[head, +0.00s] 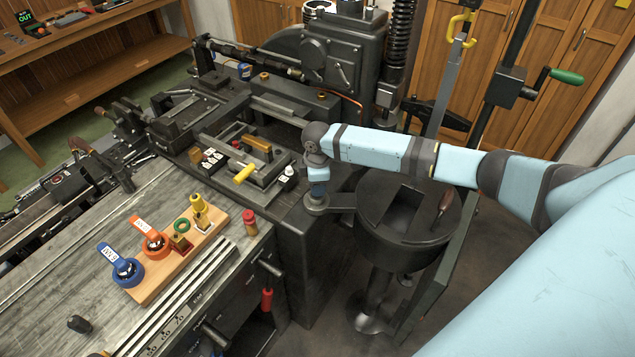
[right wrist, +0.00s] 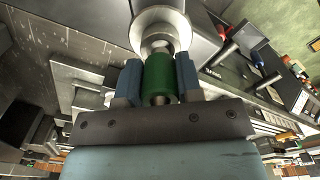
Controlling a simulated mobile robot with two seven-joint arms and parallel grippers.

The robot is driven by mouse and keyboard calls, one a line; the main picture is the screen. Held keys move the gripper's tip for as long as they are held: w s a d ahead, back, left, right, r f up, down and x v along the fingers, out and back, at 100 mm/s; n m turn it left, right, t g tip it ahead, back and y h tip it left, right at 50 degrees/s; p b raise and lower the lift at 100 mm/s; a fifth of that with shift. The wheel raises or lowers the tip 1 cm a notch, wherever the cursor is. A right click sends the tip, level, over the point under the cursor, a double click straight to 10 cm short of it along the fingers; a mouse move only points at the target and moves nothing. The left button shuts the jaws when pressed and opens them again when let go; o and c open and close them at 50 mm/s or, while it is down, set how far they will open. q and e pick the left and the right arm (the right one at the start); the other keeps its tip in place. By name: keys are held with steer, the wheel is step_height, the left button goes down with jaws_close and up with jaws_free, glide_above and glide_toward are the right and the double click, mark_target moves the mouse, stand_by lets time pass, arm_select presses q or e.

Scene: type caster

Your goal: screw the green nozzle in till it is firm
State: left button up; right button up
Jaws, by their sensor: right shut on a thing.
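The green nozzle (right wrist: 159,76) is between the two blue fingers of my right gripper (right wrist: 158,82) in the right wrist view. My right gripper is shut on it. The nozzle's far end meets a round, pale metal fitting (right wrist: 160,22); how deep it sits in the fitting cannot be told. In the head view my right gripper (head: 317,192) points down at a round metal boss (head: 316,207) on the side of the dark machine. The nozzle is hidden there by the gripper. My left gripper is not in view.
A dark round pot (head: 405,215) stands just right of the gripper. A wooden rack (head: 158,278) with blue, orange and yellow tools lies on the grey bench (head: 60,290) at left. A yellow-handled tool (head: 245,173) lies on the machine. A lever with a green grip (head: 566,76) stands behind.

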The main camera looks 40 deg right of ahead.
steer(key=shift+f, duration=0.75)
steer(key=o, duration=0.8)
steer(key=shift+o, duration=1.1)
step_height(320, 180, up, 13)
steer(key=shift+f+b, duration=0.1)
steer(key=shift+b, duration=1.15)
steer(key=shift+r, duration=0.55)
